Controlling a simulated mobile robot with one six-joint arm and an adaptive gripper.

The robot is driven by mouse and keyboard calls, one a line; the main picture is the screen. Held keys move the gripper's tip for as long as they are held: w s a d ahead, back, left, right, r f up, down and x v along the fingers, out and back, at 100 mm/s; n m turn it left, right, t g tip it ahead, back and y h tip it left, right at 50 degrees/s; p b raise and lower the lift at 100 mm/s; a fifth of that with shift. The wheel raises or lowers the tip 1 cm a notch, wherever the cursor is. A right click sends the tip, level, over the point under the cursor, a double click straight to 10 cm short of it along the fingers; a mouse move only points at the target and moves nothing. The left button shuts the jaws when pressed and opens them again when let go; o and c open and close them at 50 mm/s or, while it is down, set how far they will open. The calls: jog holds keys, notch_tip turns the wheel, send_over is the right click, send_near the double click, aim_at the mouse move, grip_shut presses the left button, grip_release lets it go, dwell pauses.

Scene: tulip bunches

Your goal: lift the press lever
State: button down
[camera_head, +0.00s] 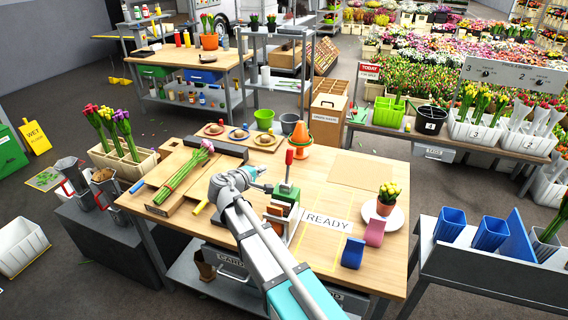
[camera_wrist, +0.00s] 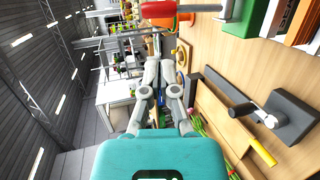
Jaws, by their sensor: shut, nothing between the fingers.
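My gripper (camera_head: 250,171) is just left of the press in the head view, apart from the red handle. In the wrist view my gripper (camera_wrist: 153,66) has its fingers together and empty, below the handle.
Wrapped tulips (camera_head: 185,175) lie on a wooden board at left. A READY card (camera_head: 327,221) and a potted yellow plant (camera_head: 387,197) are to the right. A black block with a grey crank (camera_wrist: 288,117) shows in the wrist view.

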aim_at(287, 158)
jog(key=shift+w, duration=0.15)
jog(key=b+x, duration=0.4)
jog(key=x, duration=0.9)
jog(key=shift+w+d+f, duration=0.15)
jog(key=shift+w+d, duration=0.05)
jog(key=shift+w, duration=0.05)
